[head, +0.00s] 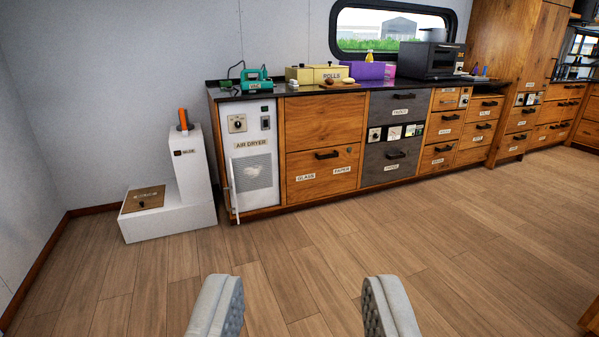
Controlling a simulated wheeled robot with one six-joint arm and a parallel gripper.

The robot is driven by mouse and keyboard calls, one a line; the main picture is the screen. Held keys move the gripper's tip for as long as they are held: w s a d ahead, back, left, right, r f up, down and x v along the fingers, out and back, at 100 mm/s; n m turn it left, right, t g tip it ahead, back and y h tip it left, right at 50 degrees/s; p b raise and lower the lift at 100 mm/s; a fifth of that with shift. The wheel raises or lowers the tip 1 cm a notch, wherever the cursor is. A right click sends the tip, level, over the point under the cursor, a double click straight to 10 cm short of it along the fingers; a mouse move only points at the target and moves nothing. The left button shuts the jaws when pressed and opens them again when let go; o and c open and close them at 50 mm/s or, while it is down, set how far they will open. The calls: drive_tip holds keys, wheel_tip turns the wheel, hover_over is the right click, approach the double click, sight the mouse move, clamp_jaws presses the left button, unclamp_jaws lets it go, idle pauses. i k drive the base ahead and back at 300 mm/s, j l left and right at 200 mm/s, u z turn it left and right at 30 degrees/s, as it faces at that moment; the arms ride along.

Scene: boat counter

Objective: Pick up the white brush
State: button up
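My gripper (303,292) shows at the bottom of the view, its two grey padded fingers wide apart with only floor visible between them. I cannot make out a white brush anywhere. The dark-topped counter (306,88) stands across the room, well beyond my gripper, with several small items on it. Some small items near the dark oven-like box are too small to tell apart.
On the counter are a teal device (255,80), a yellow box (312,75), a purple box (366,70) and the dark oven-like box (431,60). A white stepped unit (170,215) with an orange-topped handle stands left. The wooden floor (330,235) ahead is clear.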

sight(293, 85)
drive_tip(key=i, duration=3.6)
drive_tip(key=i+u, duration=0.1)
drive_tip(key=i, duration=0.55)
drive_tip(key=i+l, duration=0.1)
drive_tip(key=i, duration=0.55)
drive_tip(key=u, duration=0.05)
